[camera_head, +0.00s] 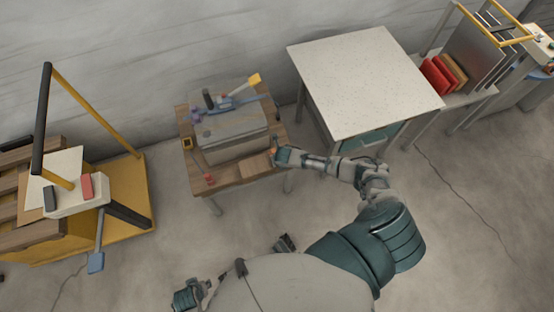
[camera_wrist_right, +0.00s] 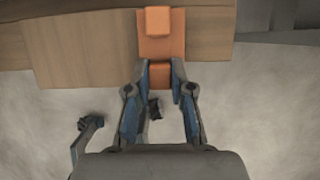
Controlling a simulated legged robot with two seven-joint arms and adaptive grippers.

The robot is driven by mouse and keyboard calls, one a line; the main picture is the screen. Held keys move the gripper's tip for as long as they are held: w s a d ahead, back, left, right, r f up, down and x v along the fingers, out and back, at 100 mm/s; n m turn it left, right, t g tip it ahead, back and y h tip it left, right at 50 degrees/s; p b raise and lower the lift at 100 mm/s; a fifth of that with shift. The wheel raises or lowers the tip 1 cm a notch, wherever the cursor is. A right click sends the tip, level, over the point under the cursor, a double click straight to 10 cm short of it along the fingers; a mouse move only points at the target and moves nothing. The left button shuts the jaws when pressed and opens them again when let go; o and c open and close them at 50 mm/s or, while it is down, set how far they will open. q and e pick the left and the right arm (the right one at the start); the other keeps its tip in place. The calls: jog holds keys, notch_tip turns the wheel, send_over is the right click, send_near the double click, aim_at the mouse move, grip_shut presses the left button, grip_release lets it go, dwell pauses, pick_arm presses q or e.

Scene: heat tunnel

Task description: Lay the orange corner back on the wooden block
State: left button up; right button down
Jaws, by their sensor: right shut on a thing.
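The orange corner (camera_wrist_right: 159,40) is at the top middle of the wrist view, with a raised lip at its far end and another at its near end. My right gripper (camera_wrist_right: 160,73) is shut on the near lip. The wooden block (camera_wrist_right: 85,45) is light brown and lies directly left of the corner; I cannot tell whether the corner rests on it. The corner is a tiny orange spot there.
The small table (camera_head: 230,177) also carries a grey slab (camera_head: 230,133) with tools on top and a red object (camera_head: 209,179). A white-topped table (camera_head: 365,80) stands behind my right arm. A yellow cart (camera_head: 120,200) stands at left. Floor between is clear.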

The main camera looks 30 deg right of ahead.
jog(key=shift+f, duration=0.3)
jog(key=c, duration=0.9)
grip_release()
jog(key=shift+c, duration=0.2)
jog(key=shift+r, duration=0.15)
jog(key=v, duration=1.1)
jog(key=shift+s+r, duration=0.2)
jog(key=shift+r, duration=0.1)
